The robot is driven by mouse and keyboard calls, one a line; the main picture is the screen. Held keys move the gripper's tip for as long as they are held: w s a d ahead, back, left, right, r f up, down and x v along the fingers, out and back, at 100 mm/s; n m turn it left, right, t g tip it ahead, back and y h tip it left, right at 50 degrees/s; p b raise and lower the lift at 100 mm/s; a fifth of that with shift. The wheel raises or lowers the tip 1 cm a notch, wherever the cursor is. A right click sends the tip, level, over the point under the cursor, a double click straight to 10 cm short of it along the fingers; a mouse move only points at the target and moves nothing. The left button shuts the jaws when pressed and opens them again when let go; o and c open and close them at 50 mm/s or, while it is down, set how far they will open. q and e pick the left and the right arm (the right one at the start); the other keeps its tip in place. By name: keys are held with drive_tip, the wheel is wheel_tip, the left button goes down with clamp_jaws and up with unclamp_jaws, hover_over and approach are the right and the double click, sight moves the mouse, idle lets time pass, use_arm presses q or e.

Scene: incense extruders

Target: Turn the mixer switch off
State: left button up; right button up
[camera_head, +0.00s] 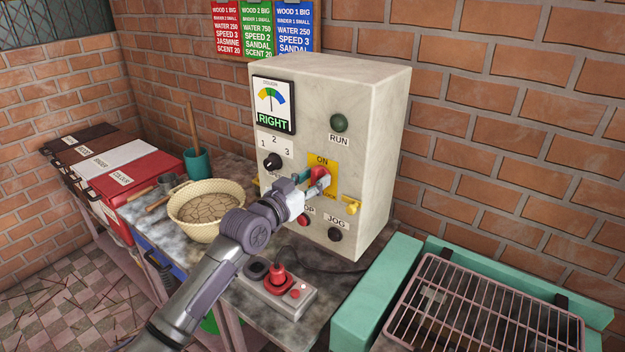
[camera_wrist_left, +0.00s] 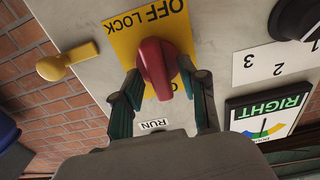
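The mixer switch is a red knob (camera_head: 318,172) on a yellow plate (camera_head: 331,166) marked ON at its top, on the front of the pale control box (camera_head: 375,130). In the left wrist view the red knob (camera_wrist_left: 156,68) stands roughly lengthwise, with OFF and LOCK lettering above it on the yellow plate (camera_wrist_left: 122,45). My left gripper (camera_head: 318,182) is at the knob. In the wrist view its two dark green fingers (camera_wrist_left: 160,84) close in on the knob from both sides and look to be against it. Part of the plate is hidden behind my gripper in the head view.
A yellow latch (camera_head: 352,208) sticks out right of the plate. The numbered dial (camera_head: 271,162) is left of my gripper; the JOG button (camera_head: 335,234) is below. A grill (camera_head: 480,310) stands at right.

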use_arm(q)
clamp_jaws()
drive_tip(key=shift+n, duration=0.3)
drive_tip(key=n+p, duration=0.1)
drive_tip(key=n, duration=0.3)
drive_tip(key=shift+a+n, duration=0.1)
drive_tip(key=shift+n, duration=0.2)
drive_tip(key=n+p, duration=0.1)
drive_tip(key=n, duration=0.3)
drive_tip(key=shift+w+n, duration=0.1)
drive_tip(key=shift+n, duration=0.2)
drive_tip(key=n+p, duration=0.1)
drive_tip(key=n, duration=0.3)
drive_tip(key=shift+a+f, duration=0.1)
drive_tip(key=shift+f, duration=0.05)
drive_tip(key=shift+f+n+p, duration=0.15)
drive_tip(key=shift+n+p, duration=0.6)
drive_tip(key=shift+n, duration=1.25)
